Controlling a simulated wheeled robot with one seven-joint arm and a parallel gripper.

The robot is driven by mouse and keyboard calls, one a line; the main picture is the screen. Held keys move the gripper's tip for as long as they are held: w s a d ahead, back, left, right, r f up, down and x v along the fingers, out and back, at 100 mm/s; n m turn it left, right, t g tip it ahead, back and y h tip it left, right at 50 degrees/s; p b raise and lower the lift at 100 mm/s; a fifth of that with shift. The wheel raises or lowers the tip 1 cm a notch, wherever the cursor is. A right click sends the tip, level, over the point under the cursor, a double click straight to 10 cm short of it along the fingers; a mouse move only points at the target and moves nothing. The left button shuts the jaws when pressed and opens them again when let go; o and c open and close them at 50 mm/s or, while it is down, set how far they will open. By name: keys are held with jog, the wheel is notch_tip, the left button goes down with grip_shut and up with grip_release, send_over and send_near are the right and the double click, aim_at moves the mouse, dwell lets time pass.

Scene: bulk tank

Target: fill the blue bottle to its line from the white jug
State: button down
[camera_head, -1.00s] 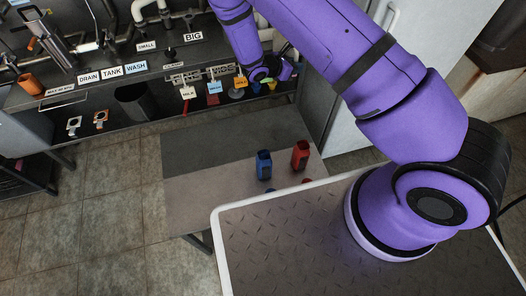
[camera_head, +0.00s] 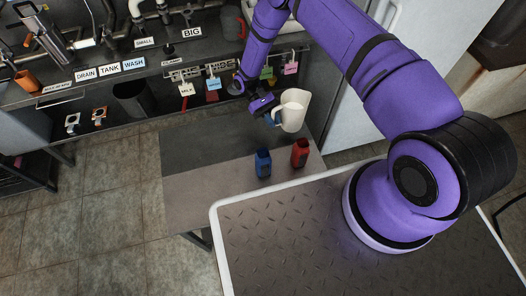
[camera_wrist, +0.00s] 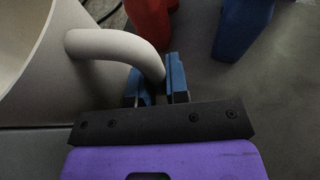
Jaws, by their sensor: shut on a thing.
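The white jug (camera_head: 293,110) is in the air above the back right part of the grey table, roughly upright as far as I can tell. My gripper (camera_head: 271,115) is shut on its handle. In the wrist view the blue fingers (camera_wrist: 157,88) close on the handle (camera_wrist: 118,46), with the jug's body (camera_wrist: 28,50) at the left. The blue bottle (camera_head: 263,163) stands on the table, in front of and left of the jug. It also shows in the wrist view (camera_wrist: 243,28) at the top right. Its fill line and the jug's contents cannot be made out.
A red bottle (camera_head: 300,153) stands close to the right of the blue one. The left part of the grey table (camera_head: 200,180) is clear. A shelf with hanging tags (camera_head: 187,89) and a dark bin (camera_head: 132,98) lies behind.

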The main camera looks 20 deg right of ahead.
jog(key=w+a+f+m+t+y, duration=0.1)
jog(key=w+a+m+y, duration=0.1)
jog(key=a+m+y, duration=0.2)
jog(key=w+a+f+m+t+y, duration=0.1)
jog(key=w+a+m+y, duration=0.2)
jog(key=a+m+y, duration=0.2)
jog(key=w+a+f+m+t+y, duration=0.1)
jog(key=w+a+f+m+y, duration=0.1)
jog(key=a+m+y, duration=0.3)
jog(key=shift+w+a+t+y, duration=0.15)
jog(key=shift+a+y, duration=0.1)
jog(key=shift+a, duration=0.5)
jog(key=shift+w+a+t+y, duration=0.15)
jog(key=shift+a+y, duration=0.1)
jog(key=shift+a, duration=0.45)
jog(key=shift+w+a+f+m+t+y, duration=0.2)
jog(key=shift+w+a+m+t+y, duration=0.1)
jog(key=shift+w+m+t, duration=0.1)
jog(key=shift+d, duration=0.15)
jog(key=shift+s+r, duration=0.1)
jog(key=shift+r, duration=0.1)
jog(key=s+d+r+n+t+y, duration=0.1)
jog(key=s+d+r+n+t, duration=0.1)
jog(key=r, duration=0.8)
jog(key=s+n+t+p, duration=0.1)
jog(key=s+n, duration=0.1)
jog(key=n, duration=0.1)
jog(key=shift+s+r+t+y, duration=0.15)
jog(key=shift+t+y, duration=0.15)
